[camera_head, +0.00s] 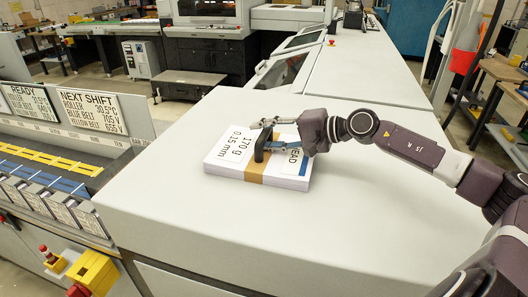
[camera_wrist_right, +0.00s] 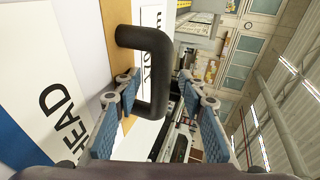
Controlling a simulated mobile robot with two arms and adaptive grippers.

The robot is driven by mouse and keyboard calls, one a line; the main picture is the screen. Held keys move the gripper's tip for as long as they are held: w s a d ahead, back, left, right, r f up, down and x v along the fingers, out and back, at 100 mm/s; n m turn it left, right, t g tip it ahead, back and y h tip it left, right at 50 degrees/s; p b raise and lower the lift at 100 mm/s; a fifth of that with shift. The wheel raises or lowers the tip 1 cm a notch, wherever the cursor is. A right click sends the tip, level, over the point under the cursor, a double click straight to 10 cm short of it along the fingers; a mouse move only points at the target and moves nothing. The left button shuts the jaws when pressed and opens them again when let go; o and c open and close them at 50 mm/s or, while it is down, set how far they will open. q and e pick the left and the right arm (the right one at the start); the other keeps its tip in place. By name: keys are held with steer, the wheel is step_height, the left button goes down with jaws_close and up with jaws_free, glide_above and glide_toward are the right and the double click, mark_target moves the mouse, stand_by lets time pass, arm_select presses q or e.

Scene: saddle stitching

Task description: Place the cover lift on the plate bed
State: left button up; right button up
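The cover lift is a stack of white sheets (camera_head: 228,153) labelled "170 g 0.15 mm" and "HEAD", with a tan band (camera_head: 254,171) around it and a black handle (camera_head: 261,145) on top. It lies flat on a pale machine top. My right gripper (camera_head: 275,136) is at the handle. In the right wrist view the black handle (camera_wrist_right: 163,60) stands between the two open fingers (camera_wrist_right: 157,88), with a gap visible on the right finger's side. I cannot tell which surface is the plate bed. My left gripper is out of view.
The pale machine top (camera_head: 240,240) is clear around the stack. At left is a feeder with belts (camera_head: 50,160), sign boards (camera_head: 90,110) and a yellow box with a red button (camera_head: 92,272). A wooden table (camera_head: 505,75) stands at the right.

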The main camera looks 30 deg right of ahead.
stand_by(0.3)
jaws_close()
stand_by(0.3)
steer(key=shift+w+r, duration=0.2)
steer(key=shift+r, duration=0.05)
